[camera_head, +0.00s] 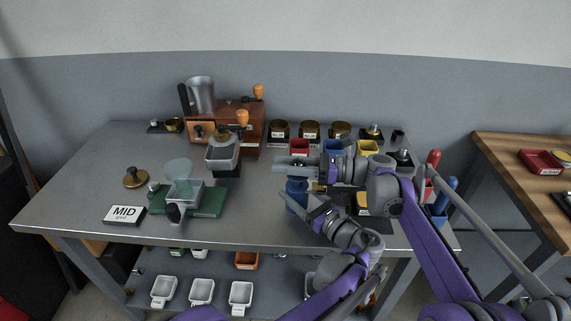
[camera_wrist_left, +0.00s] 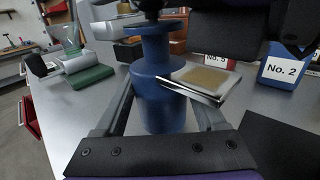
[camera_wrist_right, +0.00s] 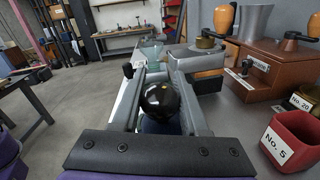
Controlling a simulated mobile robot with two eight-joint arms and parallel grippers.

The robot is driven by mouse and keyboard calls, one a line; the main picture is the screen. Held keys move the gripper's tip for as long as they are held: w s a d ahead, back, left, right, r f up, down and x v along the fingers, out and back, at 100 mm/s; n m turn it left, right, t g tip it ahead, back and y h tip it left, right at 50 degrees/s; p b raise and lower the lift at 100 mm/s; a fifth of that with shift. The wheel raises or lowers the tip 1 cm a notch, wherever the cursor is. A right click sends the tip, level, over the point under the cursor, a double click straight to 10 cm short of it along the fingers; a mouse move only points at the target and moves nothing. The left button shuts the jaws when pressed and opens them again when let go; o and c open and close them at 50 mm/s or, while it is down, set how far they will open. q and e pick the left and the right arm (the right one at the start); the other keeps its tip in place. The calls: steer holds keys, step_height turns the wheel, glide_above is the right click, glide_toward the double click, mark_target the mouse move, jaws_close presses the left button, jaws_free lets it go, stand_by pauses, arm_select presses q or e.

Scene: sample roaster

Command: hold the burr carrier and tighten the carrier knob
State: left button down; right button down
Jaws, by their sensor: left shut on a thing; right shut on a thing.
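The blue burr carrier (camera_head: 296,192) stands upright near the front middle of the table. It also shows in the left wrist view (camera_wrist_left: 157,92), with a wide body, narrower neck and a flange on top. My left gripper (camera_head: 313,203) is shut on its body, one finger on each side. The carrier knob, a glossy black ball (camera_wrist_right: 160,103), shows in the right wrist view between the fingers of my right gripper (camera_wrist_right: 163,90), which is shut on it. In the head view my right gripper (camera_head: 290,166) lies above the carrier and hides the knob.
A flat plate with a tan face (camera_wrist_left: 203,79) is close beside the carrier. Red No. 5 (camera_wrist_right: 292,140) and blue No. 2 (camera_wrist_left: 283,68) bins stand behind. A brown roaster (camera_head: 246,122) is at the back; a green base with a grinder (camera_head: 208,201) is left.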

steer(key=shift+w+d+m+t+h, duration=0.1)
steer(key=shift+w+m+t+h, duration=0.15)
steer(key=shift+m+t, duration=0.75)
steer(key=shift+w+m+t+h, duration=0.25)
steer(key=shift+m+t, duration=0.25)
steer(key=shift+t, duration=1)
steer(key=shift+c, duration=2.2)
jaws_free()
steer(key=shift+r, duration=0.1)
step_height(320, 180, up, 10)
